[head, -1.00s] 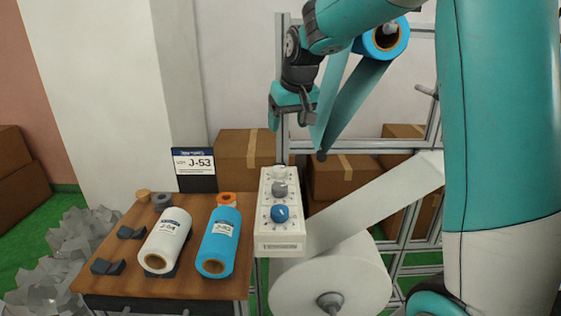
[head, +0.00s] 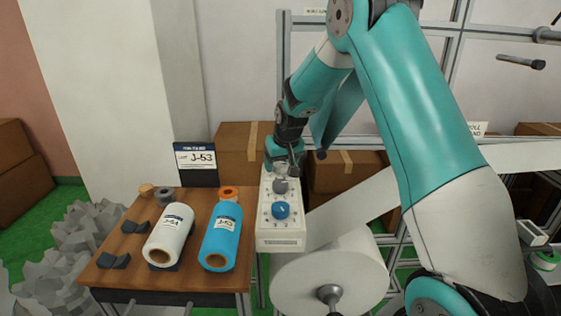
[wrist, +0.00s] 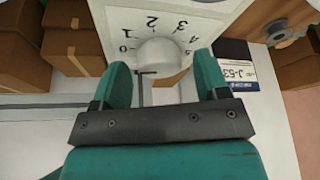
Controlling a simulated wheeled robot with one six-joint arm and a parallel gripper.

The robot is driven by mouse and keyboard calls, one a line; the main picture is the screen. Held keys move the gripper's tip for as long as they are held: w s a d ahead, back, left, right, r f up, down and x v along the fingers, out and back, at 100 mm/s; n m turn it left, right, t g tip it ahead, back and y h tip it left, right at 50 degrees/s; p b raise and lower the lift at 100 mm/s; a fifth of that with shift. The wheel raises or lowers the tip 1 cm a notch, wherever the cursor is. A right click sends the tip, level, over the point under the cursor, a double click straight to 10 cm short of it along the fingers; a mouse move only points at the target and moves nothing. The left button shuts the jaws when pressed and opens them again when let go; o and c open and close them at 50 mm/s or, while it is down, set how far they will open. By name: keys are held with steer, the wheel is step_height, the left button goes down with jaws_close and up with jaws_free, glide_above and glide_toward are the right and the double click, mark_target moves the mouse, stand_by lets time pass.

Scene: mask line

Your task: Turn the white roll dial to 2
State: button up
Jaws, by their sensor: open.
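The 2 (wrist: 152,22) lies just above the knob in that picture. Which number the dial points to is not clear. My gripper (wrist: 160,62) is open, with one teal finger on each side of the knob; contact cannot be told. In the head view my gripper (head: 280,164) is over the far end of the white control box (head: 281,243) and hides the white dial there.
A grey dial (head: 281,186) and a blue dial (head: 280,210) sit nearer on the same box. A white roll (head: 330,275) and its web stand to the right. A table (head: 125,243) with a white and a blue roll is left. A J-53 sign (head: 195,158) stands behind.

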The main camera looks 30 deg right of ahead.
steer(key=shift+w+f, duration=0.1)
steer(key=shift+f, duration=0.05)
steer(key=c, duration=0.9)
